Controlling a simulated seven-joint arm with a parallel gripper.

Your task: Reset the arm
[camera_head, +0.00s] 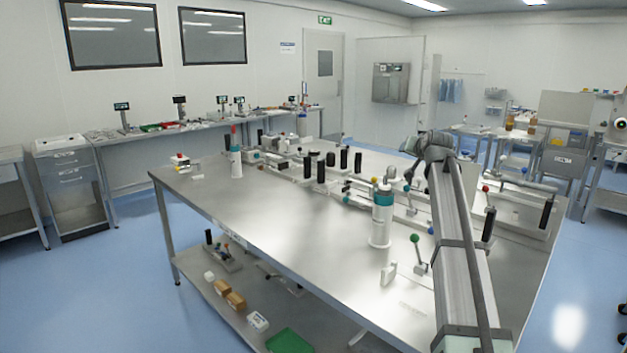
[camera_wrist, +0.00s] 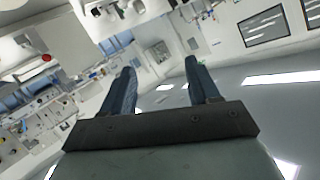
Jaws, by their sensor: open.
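My gripper (camera_wrist: 160,66) shows in the wrist view with its two dark blue fingers spread apart and nothing between them. The wrist view is tilted, with walls, ceiling lights and equipment behind the fingers, so the gripper is up in free air and touches nothing there. In the head view my arm stretches from the bottom right up over the right part of the metal table (camera_head: 290,225). I cannot make out the fingers in the head view.
A white and teal cylinder (camera_head: 381,220) stands on the table left of my arm. A similar one (camera_head: 235,160) stands at the far left. A green-knobbed lever (camera_head: 416,250) is close beside the arm. Several fixtures with black posts line the back. The table's front left is clear.

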